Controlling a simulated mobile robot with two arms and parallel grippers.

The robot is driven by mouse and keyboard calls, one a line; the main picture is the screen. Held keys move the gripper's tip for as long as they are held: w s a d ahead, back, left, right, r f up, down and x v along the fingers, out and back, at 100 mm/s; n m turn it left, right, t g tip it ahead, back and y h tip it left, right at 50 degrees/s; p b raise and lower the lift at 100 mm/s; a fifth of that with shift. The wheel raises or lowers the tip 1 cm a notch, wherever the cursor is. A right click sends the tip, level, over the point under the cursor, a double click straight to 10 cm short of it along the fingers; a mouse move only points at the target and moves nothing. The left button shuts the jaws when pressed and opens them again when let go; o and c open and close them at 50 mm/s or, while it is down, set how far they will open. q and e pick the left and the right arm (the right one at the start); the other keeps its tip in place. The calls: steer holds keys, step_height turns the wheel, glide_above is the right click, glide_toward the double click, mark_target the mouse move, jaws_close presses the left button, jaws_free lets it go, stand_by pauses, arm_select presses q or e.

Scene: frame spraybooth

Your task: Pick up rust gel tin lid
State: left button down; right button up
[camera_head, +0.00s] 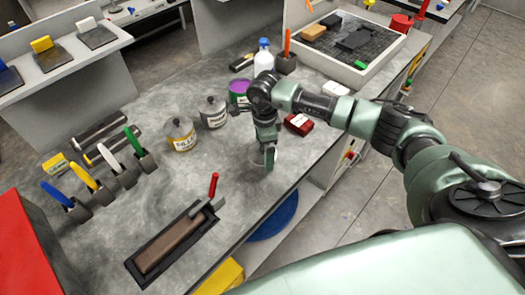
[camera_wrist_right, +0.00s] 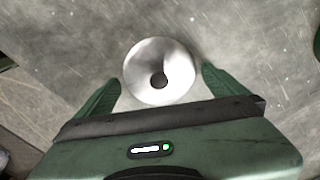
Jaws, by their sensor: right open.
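A round silver lid (camera_wrist_right: 148,58) with a dark knob at its centre lies flat on the grey bench in the right wrist view. My right gripper (camera_wrist_right: 160,79) is open, with one green finger on each side of the lid. The fingers look apart from its rim. In the head view my right gripper (camera_head: 267,160) points down low over the bench near its front edge and mostly hides the lid. An open-looking tin with purple at its top (camera_head: 239,88) stands behind the gripper. My left gripper does not show.
A grey-labelled tin (camera_head: 213,112) and a yellow-labelled tin (camera_head: 181,134) stand left of the gripper, both with knobbed lids. A red box (camera_head: 298,124) is close on the right. A dark tray (camera_head: 142,278) lies in front.

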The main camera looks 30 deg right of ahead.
steer(key=c, duration=1.2)
steer(key=shift+r, duration=0.1)
steer(key=shift+c, duration=0.2)
